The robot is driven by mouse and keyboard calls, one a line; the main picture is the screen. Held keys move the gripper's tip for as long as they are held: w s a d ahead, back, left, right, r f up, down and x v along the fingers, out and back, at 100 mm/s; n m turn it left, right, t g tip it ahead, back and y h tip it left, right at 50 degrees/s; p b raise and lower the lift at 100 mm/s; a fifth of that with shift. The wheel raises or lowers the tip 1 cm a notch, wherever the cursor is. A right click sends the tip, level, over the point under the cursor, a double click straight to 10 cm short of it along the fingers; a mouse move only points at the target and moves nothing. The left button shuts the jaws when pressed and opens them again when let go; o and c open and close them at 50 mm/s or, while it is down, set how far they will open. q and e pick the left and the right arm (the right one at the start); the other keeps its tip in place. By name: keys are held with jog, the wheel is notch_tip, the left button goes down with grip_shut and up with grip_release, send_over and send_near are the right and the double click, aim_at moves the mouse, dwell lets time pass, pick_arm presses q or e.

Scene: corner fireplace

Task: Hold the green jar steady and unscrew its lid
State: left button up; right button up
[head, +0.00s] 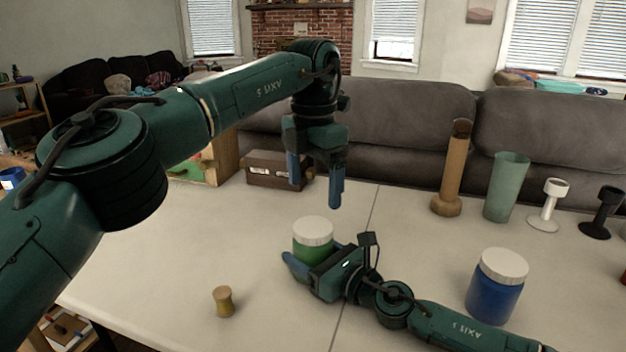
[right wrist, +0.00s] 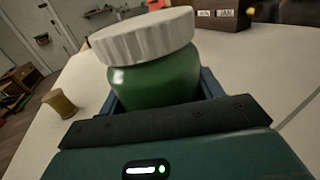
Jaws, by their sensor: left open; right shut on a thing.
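The green jar (head: 312,247) stands on the white table with its white ribbed lid (head: 313,230) on top. My right gripper (head: 305,264) is shut around the jar's body from the right side. In the right wrist view the jar (right wrist: 155,82) sits between my blue fingers, and its lid (right wrist: 143,36) is above them, clear of the fingers. My left gripper (head: 316,187) is open and empty, pointing down above the lid and apart from it.
A blue jar (head: 493,296) with a white lid stands at the right. A small wooden spool (head: 223,301) stands at the front left. A wooden mill (head: 453,175), green cup (head: 506,187) and brown box (head: 275,170) stand toward the back.

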aim_at(313, 226)
pick_arm(q)
jog(key=m, duration=1)
jog(key=shift+m, duration=0.4)
jog(key=m, duration=0.9)
jog(key=shift+f+m, duration=0.3)
jog(key=shift+f, duration=3.7)
jog(key=shift+c, duration=0.5)
